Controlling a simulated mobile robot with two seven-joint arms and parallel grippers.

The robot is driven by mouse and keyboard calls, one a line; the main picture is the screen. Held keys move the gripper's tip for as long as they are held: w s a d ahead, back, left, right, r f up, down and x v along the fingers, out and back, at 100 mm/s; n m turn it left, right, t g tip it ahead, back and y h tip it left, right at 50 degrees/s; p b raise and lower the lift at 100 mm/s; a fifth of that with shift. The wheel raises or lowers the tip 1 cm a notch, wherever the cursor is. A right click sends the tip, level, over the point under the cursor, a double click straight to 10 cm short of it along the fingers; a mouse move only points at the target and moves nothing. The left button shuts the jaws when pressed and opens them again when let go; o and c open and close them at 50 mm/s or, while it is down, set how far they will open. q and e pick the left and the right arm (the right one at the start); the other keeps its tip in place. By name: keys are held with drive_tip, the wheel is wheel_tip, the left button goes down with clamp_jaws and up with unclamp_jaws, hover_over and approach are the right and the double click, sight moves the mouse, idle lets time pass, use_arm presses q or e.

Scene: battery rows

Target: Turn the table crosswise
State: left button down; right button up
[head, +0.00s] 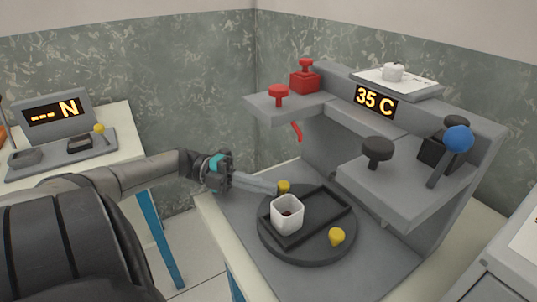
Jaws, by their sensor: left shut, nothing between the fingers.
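The round dark turntable (305,254) sits on the grey base of the machine. A black rectangular frame (335,204) lies across it, its long side running from lower left to upper right in the picture. A white square cup (287,214) with something dark inside stands at the frame's left part. One yellow knob (337,236) is at the turntable's near right edge, another (284,186) at its far left edge. My left gripper (275,188) is shut and empty, its fingertips beside the far-left knob; I cannot tell whether they touch. My right gripper is not in view.
The grey machine (420,120) rises behind and right, with a "35 C" display (376,101), red handles (279,94), a black knob (377,150) and a blue-ball lever (458,139) overhanging the turntable. A scale-like device (60,115) stands on the left table.

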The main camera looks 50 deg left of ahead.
use_arm(q)
drive_tip(key=shift+w, duration=0.3)
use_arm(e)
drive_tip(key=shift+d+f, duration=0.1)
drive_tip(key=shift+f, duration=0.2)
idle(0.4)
